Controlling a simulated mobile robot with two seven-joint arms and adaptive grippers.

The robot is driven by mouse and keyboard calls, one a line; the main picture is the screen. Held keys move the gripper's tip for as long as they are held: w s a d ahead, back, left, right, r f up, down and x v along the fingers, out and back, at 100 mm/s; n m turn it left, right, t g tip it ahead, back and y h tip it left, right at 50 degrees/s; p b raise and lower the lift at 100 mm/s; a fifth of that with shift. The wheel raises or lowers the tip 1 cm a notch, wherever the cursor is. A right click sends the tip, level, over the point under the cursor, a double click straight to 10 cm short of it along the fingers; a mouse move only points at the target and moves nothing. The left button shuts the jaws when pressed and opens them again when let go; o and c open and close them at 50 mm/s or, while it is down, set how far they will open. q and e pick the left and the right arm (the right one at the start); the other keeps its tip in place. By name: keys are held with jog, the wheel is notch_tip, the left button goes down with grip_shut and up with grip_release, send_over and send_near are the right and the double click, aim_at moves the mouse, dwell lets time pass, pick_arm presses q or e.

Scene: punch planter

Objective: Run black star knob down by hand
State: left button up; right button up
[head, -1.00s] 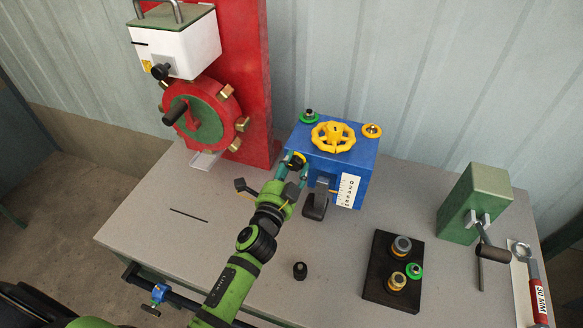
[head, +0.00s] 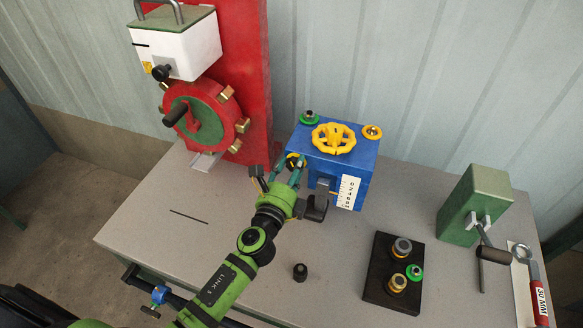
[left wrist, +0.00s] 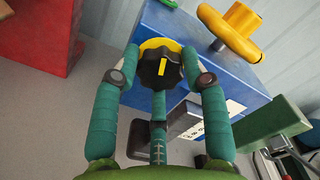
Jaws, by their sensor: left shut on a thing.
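The black star knob (left wrist: 160,68) has a yellow pointer mark and sits in front of a yellow disc on the left face of the blue box (head: 330,165). In the head view the knob is mostly hidden by my gripper. My left gripper (head: 294,168) reaches it from the front left. In the left wrist view the teal fingers of the left gripper (left wrist: 162,78) stand on either side of the knob and are shut on it. The exact contact at the fingertips is hard to see. My right gripper is not in view.
The box carries a yellow handwheel (head: 333,138), a white scale (head: 347,192) and a dark lever (head: 317,207) close to my gripper. The red press (head: 235,90) stands to the left. A dark tray (head: 380,290) with several fittings and a green block (head: 476,205) lie right.

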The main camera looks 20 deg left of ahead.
pick_arm(q)
jog(key=m+p, duration=0.1)
jog(key=m, duration=0.5)
jog(key=shift+d, duration=0.2)
jog(key=shift+f+m, duration=0.2)
jog(key=shift+m, duration=0.6)
jog(key=shift+s+f, duration=0.1)
jog(key=shift+f, duration=0.1)
jog(key=o, duration=1.1)
jog(key=shift+o, duration=0.2)
jog(key=shift+r, duration=0.1)
jog(key=s, duration=1.1)
jog(key=shift+s+a, duration=0.2)
jog(key=shift+s, duration=0.2)
